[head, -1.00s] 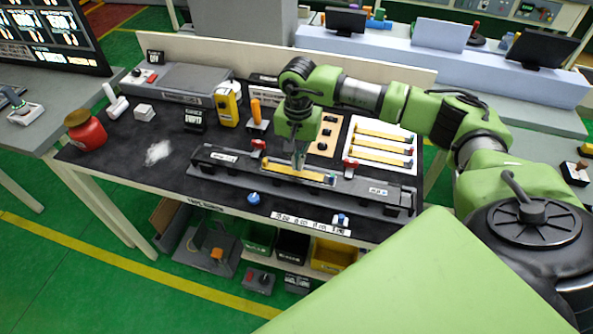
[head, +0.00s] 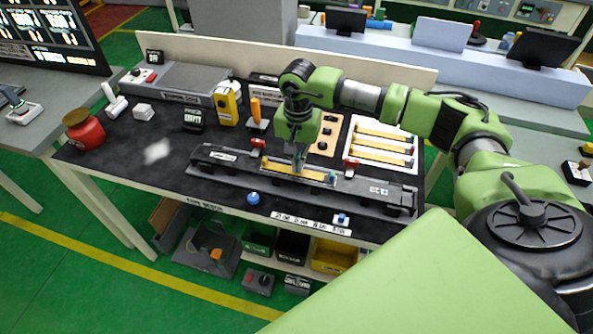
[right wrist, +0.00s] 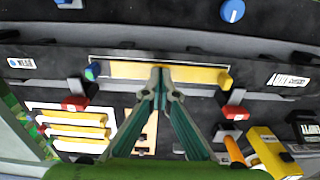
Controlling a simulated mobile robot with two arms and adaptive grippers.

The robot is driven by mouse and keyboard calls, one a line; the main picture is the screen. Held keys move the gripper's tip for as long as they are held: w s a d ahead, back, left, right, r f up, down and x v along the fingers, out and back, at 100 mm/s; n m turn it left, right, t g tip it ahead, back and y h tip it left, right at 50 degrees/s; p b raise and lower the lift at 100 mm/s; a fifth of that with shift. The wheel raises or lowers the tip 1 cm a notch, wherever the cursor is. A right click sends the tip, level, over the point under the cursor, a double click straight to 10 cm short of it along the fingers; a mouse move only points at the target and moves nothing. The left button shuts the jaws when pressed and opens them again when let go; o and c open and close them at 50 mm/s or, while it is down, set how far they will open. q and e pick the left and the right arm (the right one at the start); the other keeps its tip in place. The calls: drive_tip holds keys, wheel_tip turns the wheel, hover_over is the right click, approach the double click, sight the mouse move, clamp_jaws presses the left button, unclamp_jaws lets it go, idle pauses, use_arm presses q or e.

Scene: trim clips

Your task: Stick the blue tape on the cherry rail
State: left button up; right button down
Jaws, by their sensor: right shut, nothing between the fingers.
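A yellow wood-coloured rail (head: 285,169) lies in a long dark grey fixture (head: 222,168) on the bench; it also shows in the right wrist view (right wrist: 128,70). One end carries a blue-green piece (right wrist: 92,72), the other a yellow piece (right wrist: 225,78). I cannot tell whether either is the tape or whether this rail is the cherry one. My right gripper (head: 299,170) points down at the rail's middle. Its fingertips (right wrist: 160,70) are shut together and empty, over or touching the rail. My left gripper is not in view.
Red clamps (head: 258,143) (head: 352,163) stand behind the fixture. A white tray (head: 363,123) with several yellow strips is at the back right. A blue knob (head: 253,198) sits in front. A red jar (head: 84,131) stands on the left, where the bench is mostly free.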

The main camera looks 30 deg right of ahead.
drive_tip(key=shift+f+b, duration=0.35)
drive_tip(key=shift+f, duration=0.1)
idle(0.6)
drive_tip(key=shift+r+p, duration=1.75)
drive_tip(key=shift+r, duration=1.85)
drive_tip(key=shift+f, duration=0.1)
